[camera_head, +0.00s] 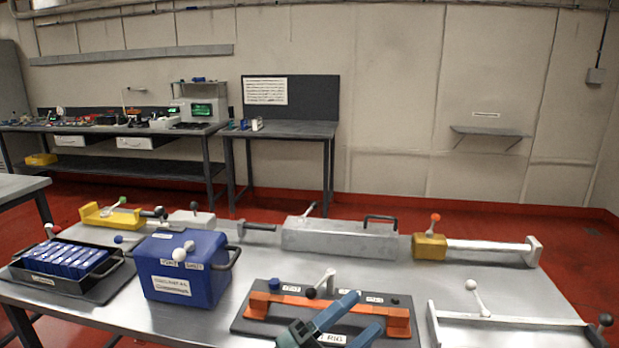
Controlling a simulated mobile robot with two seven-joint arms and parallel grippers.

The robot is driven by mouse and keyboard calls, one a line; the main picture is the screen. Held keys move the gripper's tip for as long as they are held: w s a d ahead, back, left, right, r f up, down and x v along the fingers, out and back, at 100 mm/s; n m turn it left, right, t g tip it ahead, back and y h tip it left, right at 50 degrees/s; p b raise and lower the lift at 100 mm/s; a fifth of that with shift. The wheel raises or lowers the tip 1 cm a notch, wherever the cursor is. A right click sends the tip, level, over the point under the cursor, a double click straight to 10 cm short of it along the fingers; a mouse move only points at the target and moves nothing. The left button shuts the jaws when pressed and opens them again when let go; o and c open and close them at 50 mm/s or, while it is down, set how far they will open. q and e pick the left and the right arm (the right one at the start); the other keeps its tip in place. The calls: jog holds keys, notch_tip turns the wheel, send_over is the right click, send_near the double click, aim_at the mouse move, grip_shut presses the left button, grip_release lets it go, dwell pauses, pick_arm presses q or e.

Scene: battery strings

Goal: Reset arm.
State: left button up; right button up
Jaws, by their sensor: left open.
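The dark-based rig (240,322) lies at the front middle of the metal table, with an orange bar (395,318) across it and a label partly reading "RIG". A pale lever (328,279) stands at its middle, with a black ball near its foot. A blue knob (274,284) sits at the left end of the bar. My left gripper (360,316) has blue fingers and is open, with nothing seen between them. It is over the front right of the rig, covering part of it and its label. Whether it touches the rig cannot be told. My right gripper is not in view.
A blue box (200,268) and a black tray of blue batteries (35,282) stand at left. A white frame with a lever (478,302) is at right. Bare table shows between.

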pick_arm(q)
jog(key=a+f+n+t+y, duration=0.6)
jog(key=a+f+n+y, duration=0.25)
jog(key=n, duration=0.35)
jog(key=s+a+f+n+g+y, duration=0.3)
jog(key=s+a+f+n, duration=0.3)
jog(key=f, duration=0.3)
jog(key=s+a+f+n+g+y+p, duration=0.1)
jog(key=s+a+f+n+g+y, duration=0.2)
jog(key=s+a+f+n+y, duration=0.2)
jog(key=s+a+f+n, duration=0.1)
jog(key=s+f, duration=0.2)
jog(key=f, duration=0.1)
jog(key=shift+s+a+f+g, duration=0.2)
jog(key=shift+s+f+g, duration=0.15)
jog(key=shift+s+g, duration=0.05)
jog(key=shift+y, duration=0.25)
